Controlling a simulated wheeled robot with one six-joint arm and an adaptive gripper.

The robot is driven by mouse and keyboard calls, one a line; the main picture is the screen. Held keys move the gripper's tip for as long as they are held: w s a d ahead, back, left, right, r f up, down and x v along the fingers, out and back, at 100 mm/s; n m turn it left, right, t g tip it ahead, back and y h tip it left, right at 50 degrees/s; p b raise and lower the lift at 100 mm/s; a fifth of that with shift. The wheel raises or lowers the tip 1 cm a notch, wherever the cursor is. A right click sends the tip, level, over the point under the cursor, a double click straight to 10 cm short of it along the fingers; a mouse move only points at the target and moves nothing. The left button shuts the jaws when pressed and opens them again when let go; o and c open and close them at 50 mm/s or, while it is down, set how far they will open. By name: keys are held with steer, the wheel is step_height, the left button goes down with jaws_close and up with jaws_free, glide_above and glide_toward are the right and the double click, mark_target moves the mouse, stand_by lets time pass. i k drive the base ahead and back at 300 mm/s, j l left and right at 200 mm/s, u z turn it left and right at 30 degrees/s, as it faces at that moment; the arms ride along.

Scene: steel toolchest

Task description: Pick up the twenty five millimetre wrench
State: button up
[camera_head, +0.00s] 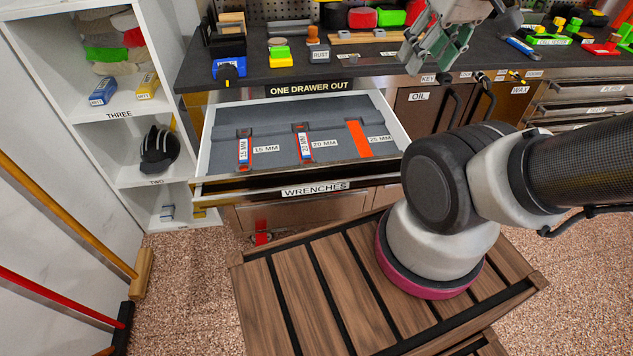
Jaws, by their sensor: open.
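The drawer labelled "WRENCHES" (315,189) is open, with a grey foam insert (280,125). A wrench marked 15 MM (243,151) lies in the left slot and one marked 20 MM (304,143) in the middle slot. The right slot (359,138), beside the "25 MM" label, shows bare orange-red with no wrench visible in it. A long blue tool (521,47) lies on the worktop at right; its size marking is unreadable. My gripper (425,64) is open and appears empty, above the worktop's front edge, right of the drawer and left of the blue tool.
The dark worktop (380,66) holds blocks, pads and coloured tools along the back. A sign (309,88) reads "ONE DRAWER OUT". White shelves (123,108) stand at left, with brooms (143,270) nearby. Cabinets with handles (445,100) are at right.

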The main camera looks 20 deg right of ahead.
mark_target(516, 42)
steer(key=l+z, duration=0.95)
steer(key=i+l+z, duration=0.15)
steer(key=l+z, duration=0.15)
steer(key=z, duration=0.15)
steer(key=i+l+u, duration=0.1)
steer(key=i+u, duration=0.2)
steer(key=i+l+u, duration=0.25)
steer(key=i+u, duration=0.1)
steer(key=i, duration=0.45)
